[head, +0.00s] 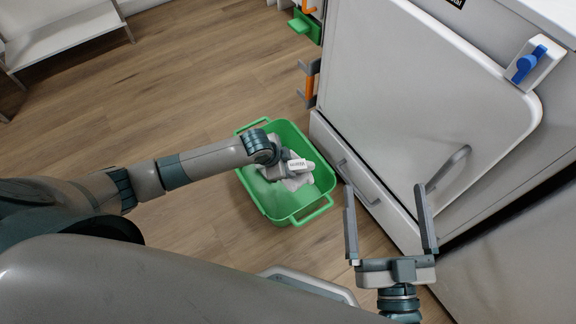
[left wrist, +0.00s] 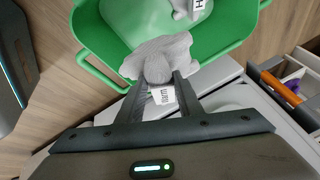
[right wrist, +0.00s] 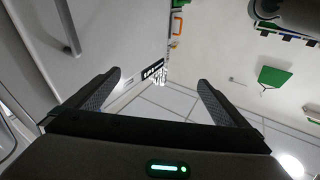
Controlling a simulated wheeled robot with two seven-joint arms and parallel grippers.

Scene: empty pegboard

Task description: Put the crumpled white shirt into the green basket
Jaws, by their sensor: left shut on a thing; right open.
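The crumpled whitish-grey shirt (head: 296,183) shows at the green basket, partly hidden under my left wrist in the head view. In the left wrist view the shirt (left wrist: 168,50) is bunched between the fingertips of my left gripper (left wrist: 160,84), which is shut on it. The green basket (head: 268,207) stands on the floor, and its rim (left wrist: 98,50) shows around the shirt in the left wrist view. I cannot tell whether the shirt touches the basket floor. My right gripper (head: 385,192) is open and empty, right of the basket; it also shows in the right wrist view (right wrist: 158,80).
A white cabinet (head: 420,100) with a drawer and handles stands close right of the basket. A white shelf (head: 65,38) stands at the upper left. Wooden floor (head: 150,75) is clear left of and behind the basket.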

